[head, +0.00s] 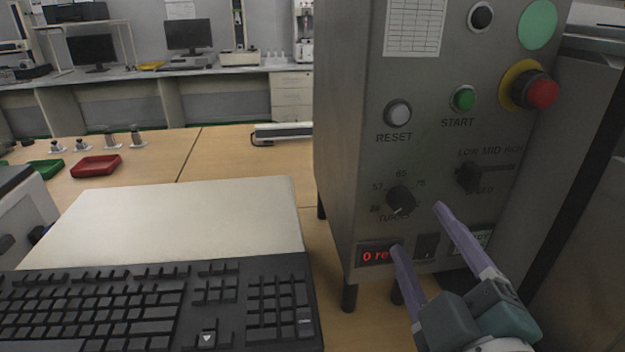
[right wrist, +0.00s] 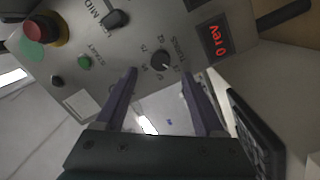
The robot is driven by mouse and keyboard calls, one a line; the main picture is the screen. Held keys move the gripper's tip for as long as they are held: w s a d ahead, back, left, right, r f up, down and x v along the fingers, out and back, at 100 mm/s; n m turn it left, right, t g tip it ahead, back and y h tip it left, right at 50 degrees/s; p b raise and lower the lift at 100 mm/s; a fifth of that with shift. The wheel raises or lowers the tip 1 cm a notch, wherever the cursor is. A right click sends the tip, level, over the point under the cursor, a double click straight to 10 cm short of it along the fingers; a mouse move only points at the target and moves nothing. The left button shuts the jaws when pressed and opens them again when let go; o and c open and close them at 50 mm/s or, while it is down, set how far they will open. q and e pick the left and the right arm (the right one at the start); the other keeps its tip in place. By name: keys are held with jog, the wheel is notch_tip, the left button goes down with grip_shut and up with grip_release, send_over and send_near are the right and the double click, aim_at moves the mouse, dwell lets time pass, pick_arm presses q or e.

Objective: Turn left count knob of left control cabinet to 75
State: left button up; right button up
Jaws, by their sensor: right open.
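The control cabinet (head: 350,130) is a grey metal box at the right of the head view. Its left knob (head: 400,200), black with a pale pointer and the word TURNS below, has a dial of numbers around it; the pointer is aimed down. The knob also shows in the right wrist view (right wrist: 160,60), beyond the fingertips. A red display (head: 378,255) below it starts with "0 re" and reads "0 rev" in the right wrist view. My right gripper (head: 418,226) is open and empty, its purple fingers apart in front of the panel, below and right of the knob. My left gripper is not in view.
The speed knob (head: 468,177) is right of the left knob. Above are the reset button (head: 397,113), green start button (head: 463,98) and red emergency stop (head: 541,93). A black keyboard (head: 150,310) lies at the front left. A red tray (head: 96,165) is on the table.

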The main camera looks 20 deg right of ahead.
aim_at(404, 206)
jog(key=x, duration=0.5)
jog(key=shift+w, duration=0.3)
grip_shut()
